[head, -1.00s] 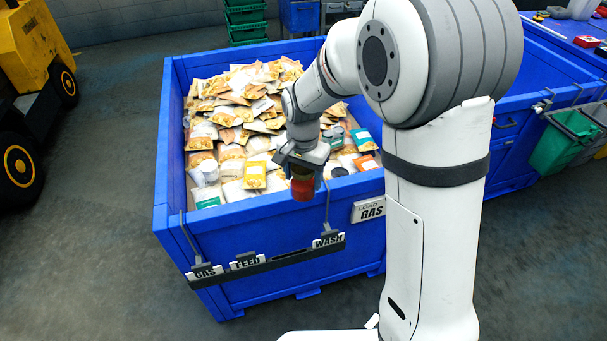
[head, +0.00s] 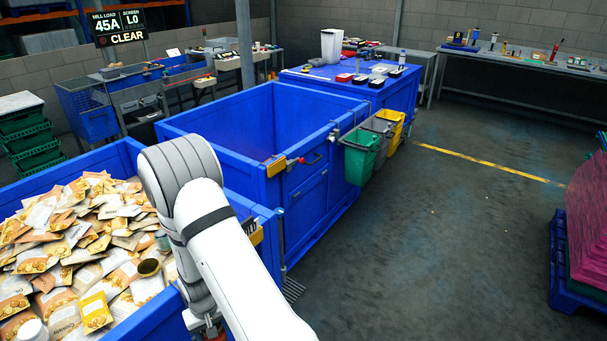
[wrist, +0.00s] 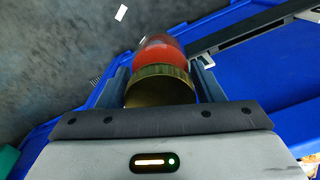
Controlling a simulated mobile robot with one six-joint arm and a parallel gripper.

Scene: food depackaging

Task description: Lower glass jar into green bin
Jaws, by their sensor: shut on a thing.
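The glass jar (wrist: 160,50) has red contents and a gold lid. In the wrist view it sits between the two fingers of my gripper (wrist: 161,85), which is shut on it, the lid nearest the camera. In the head view only a small red part of the jar (head: 211,333) shows at the bottom edge, beside my arm; the gripper is mostly hidden there.
A grey bin (head: 379,135) and a yellow bin (head: 391,128) hang beside the green one. A large blue crate (head: 30,185) of food packets is at left. An empty blue container (head: 240,130) stands beyond my arm. Open floor (head: 440,230) lies right.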

